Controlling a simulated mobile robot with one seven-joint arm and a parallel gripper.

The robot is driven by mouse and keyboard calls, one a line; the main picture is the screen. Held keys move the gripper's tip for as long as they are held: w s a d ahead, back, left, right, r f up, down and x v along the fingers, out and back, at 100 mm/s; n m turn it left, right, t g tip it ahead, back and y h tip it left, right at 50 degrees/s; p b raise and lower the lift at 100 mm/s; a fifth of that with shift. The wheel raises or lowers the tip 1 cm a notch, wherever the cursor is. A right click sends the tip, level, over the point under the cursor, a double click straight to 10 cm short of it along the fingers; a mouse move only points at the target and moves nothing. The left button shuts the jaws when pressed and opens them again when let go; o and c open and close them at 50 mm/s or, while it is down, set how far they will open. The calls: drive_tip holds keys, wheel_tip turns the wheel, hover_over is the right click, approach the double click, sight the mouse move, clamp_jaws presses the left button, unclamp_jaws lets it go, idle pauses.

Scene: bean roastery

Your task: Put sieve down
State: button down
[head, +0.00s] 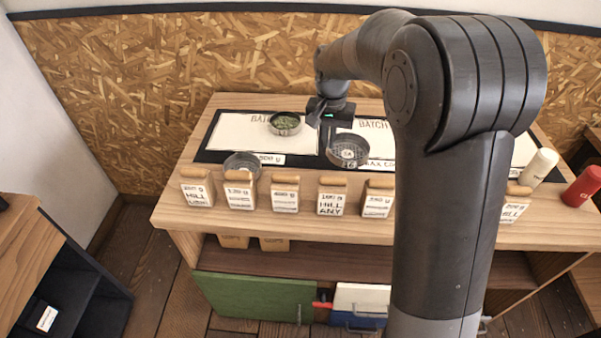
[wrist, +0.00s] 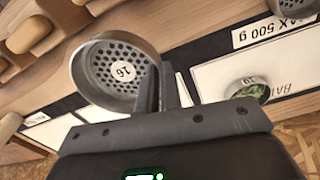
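A round metal sieve (head: 348,152) with a perforated bottom and a white label is at my gripper (head: 328,118), over the front part of the middle batch field. In the wrist view the sieve (wrist: 90,72) shows the label "16". My gripper's two fingers (wrist: 158,85) are close together at its rim, one on each side of the wall. The sieve looks about level; its height above the table is hard to tell. A second metal sieve (head: 242,165) rests at the front left of the table, partly behind the bags.
A dish of green beans (head: 285,123) stands on the left batch field (head: 237,133). A row of paper bags (head: 285,194) lines the table's front. My arm hides much of the right side.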

drive_tip(key=a+f, duration=0.2)
drive_tip(key=a, duration=0.1)
drive_tip(key=w+a+f, duration=0.1)
drive_tip(key=a+f, duration=0.1)
drive_tip(key=a, duration=0.2)
drive_tip(key=a+f, duration=0.3)
drive_tip(key=a, duration=0.1)
drive_tip(key=shift+w+a, duration=0.1)
drive_tip(key=shift+w, duration=0.25)
drive_tip(key=shift+f, duration=1.95)
drive_tip(key=c, duration=1.6)
unclamp_jaws()
wheel_tip(320, 180, up, 12)
drive_tip(key=shift+r, duration=0.1)
